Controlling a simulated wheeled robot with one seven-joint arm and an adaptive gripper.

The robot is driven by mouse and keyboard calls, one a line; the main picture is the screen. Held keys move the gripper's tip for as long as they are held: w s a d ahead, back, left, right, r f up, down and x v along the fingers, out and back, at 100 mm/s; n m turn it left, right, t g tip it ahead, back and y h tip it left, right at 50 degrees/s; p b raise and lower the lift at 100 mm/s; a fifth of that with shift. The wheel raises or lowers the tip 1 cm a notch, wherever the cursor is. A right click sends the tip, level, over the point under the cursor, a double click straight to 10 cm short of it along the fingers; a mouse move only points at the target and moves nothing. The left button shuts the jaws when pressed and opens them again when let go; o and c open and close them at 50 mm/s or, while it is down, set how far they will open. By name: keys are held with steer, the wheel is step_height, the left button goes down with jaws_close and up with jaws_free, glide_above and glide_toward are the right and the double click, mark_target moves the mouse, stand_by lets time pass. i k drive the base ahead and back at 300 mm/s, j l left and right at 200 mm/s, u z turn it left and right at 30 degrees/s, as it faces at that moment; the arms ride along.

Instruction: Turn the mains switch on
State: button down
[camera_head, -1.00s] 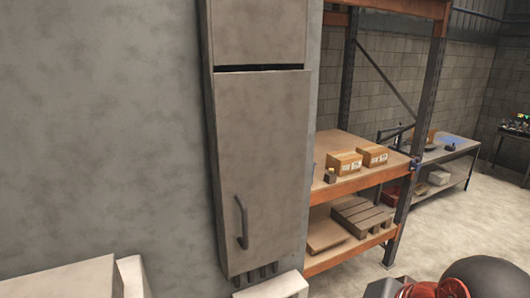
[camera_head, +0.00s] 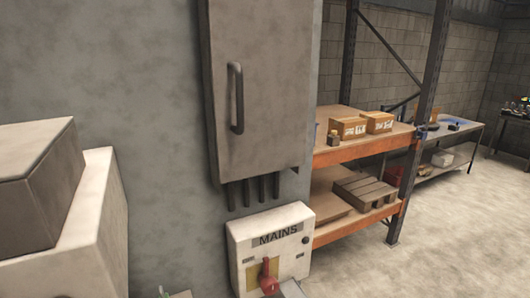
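The mains box (camera_head: 297,221) is a pale box labelled MAINS, on the wall below a tall grey cabinet, at the bottom centre of the head view. Its red switch handle (camera_head: 268,276) sits in front of a yellow plate on the box's face. The handle's lower end meets the bottom of the picture, and I cannot tell its exact position. A grey piece beside the handle at the bottom edge is too cut off to identify. My gripper is not clearly in view.
The grey cabinet (camera_head: 275,100) with a bar handle (camera_head: 237,98) hangs above the box. Pale boxes (camera_head: 95,215) stand at the left. An orange shelf rack (camera_head: 365,150) with cartons stands at the right. Open concrete floor (camera_head: 450,240) lies at the far right.

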mark_target(269, 285)
steer(key=k+l+u, duration=0.15)
steer(key=k+l, duration=0.3)
steer(key=k+l+u, duration=0.2)
steer(key=k+l, duration=0.15)
steer(key=k, duration=0.3)
